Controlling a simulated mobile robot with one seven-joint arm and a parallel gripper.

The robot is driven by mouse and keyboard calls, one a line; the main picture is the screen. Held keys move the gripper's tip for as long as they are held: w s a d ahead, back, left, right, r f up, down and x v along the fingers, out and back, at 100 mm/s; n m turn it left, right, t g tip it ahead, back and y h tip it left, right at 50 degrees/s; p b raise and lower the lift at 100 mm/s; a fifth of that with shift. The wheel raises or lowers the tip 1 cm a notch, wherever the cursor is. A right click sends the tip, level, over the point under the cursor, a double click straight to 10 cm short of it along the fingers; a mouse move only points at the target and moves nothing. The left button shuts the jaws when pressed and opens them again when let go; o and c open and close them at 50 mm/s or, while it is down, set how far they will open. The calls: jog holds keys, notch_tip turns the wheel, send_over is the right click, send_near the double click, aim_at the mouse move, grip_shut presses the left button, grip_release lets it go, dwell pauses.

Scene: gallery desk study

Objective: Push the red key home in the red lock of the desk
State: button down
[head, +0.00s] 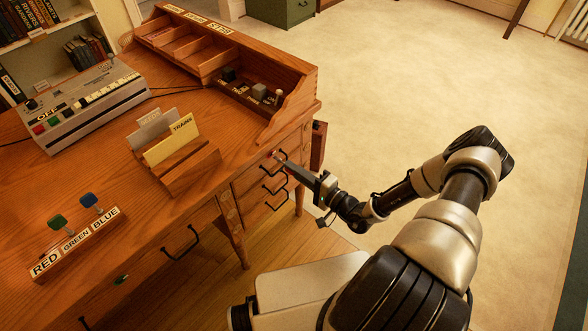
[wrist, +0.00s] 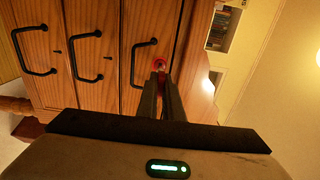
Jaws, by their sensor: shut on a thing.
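My gripper (head: 281,159) reaches to the top drawer at the right end of the wooden desk (head: 110,160). In the wrist view, my gripper (wrist: 160,76) is shut on the red key (wrist: 161,65), of which only a small part shows between the fingertips. The key is at the red lock (wrist: 155,69), a small red spot on the drawer front beside a black handle. The fingers point straight at the drawer face. How far the key sits in the lock is hidden by the fingertips.
A key rack (head: 75,246) labelled RED, GREEN, BLUE holds a green key (head: 57,222) and a blue key (head: 89,200). A card holder (head: 190,168), a switch console (head: 85,105) and a pigeonhole shelf (head: 235,65) stand on the desk. Black drawer handles (wrist: 85,58) stick out near the gripper.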

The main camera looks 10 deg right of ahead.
jog(key=shift+x, duration=1.7)
dwell(0.3)
jog(key=c, duration=1.4)
grip_release()
jog(key=shift+o, duration=0.2)
jog(key=shift+s+d, duration=0.1)
